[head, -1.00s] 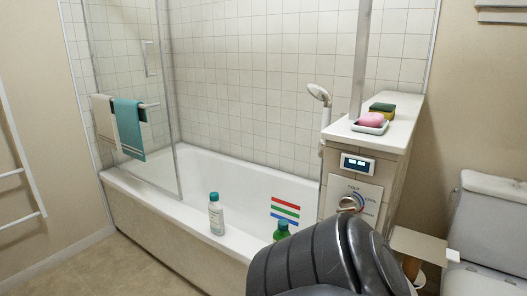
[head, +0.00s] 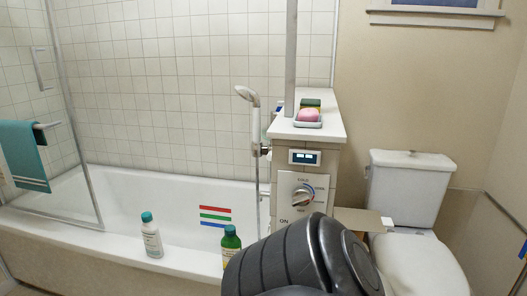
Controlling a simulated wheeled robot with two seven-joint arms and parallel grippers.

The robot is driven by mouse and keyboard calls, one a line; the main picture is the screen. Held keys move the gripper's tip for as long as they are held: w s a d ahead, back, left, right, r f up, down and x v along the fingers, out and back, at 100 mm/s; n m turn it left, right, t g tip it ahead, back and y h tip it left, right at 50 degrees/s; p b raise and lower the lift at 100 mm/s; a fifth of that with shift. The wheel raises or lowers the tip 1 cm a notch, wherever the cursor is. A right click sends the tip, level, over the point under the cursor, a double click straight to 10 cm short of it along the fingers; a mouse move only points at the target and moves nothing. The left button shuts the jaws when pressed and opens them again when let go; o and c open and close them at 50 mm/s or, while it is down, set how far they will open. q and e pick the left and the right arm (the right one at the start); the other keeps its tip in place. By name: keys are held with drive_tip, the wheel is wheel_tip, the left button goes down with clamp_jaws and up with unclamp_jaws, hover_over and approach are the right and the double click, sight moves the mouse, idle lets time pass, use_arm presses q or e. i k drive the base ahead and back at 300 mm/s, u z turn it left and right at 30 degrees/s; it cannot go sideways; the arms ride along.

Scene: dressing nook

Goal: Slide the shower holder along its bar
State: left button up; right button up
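The white shower head (head: 246,95) sits in its holder (head: 260,150) on a thin vertical bar (head: 258,190) at the end of the bathtub, left of the tiled ledge. A dark grey, ribbed part of my own arm fills the bottom middle of the head view and hides what lies behind it. No fingertips of either gripper show, so neither gripper's relation to the holder can be seen.
The bathtub (head: 120,190) carries a white bottle (head: 151,238) and a green bottle (head: 231,243) on its rim. A toilet (head: 412,190) stands right. A glass screen is at left.

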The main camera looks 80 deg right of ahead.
sight(257, 152)
drive_tip(key=z, duration=1.35)
drive_tip(key=i, duration=1.25)
drive_tip(key=z, duration=1.35)
